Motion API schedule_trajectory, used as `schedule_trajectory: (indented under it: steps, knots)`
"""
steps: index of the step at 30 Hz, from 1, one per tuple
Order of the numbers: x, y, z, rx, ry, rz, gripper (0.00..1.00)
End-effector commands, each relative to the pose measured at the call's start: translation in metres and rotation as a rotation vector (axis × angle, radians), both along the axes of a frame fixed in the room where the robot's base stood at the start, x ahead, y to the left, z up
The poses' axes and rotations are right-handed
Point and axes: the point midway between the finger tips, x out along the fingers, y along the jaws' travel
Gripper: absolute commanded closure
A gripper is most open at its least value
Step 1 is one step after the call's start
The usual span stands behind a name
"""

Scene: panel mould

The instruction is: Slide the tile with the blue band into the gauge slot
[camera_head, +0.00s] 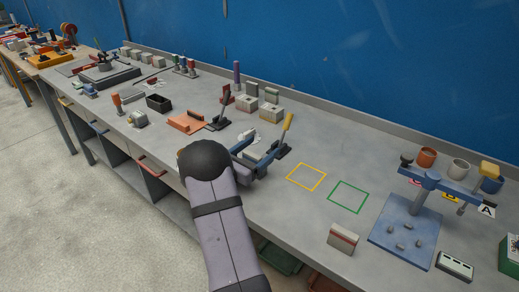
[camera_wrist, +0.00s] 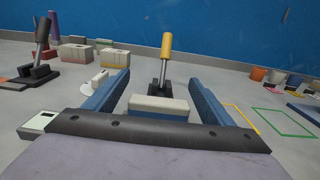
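My gripper (camera_head: 262,152) is low over the bench, just in front of a yellow-handled lever clamp (camera_head: 286,128). In the wrist view its two blue fingers (camera_wrist: 159,82) are spread apart. A cream block with a bluish lower band (camera_wrist: 158,107) sits between them, with a small gap visible on each side. It looks like the tile with the blue band, but the band is partly hidden by my dark palm bar. The clamp (camera_wrist: 165,60) stands right behind it. I cannot make out the gauge slot for certain in either view.
Yellow (camera_head: 306,177) and green (camera_head: 348,196) outlined squares lie empty right of my gripper. A red-banded block (camera_head: 343,238) stands near the front edge. A blue stand with cups (camera_head: 405,240) is at right. Several cream blocks (camera_head: 271,112) and a black-handled clamp (camera_head: 222,112) are behind.

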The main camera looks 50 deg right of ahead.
Motion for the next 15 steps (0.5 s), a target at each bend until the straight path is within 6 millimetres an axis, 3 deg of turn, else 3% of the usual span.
schedule_trajectory:
  steps: [8,15]
  knots:
    - [0.001,0.009,-0.001,0.001,0.000,0.003,0.24]
    - [0.001,0.041,-0.001,0.000,0.000,0.004,0.24]
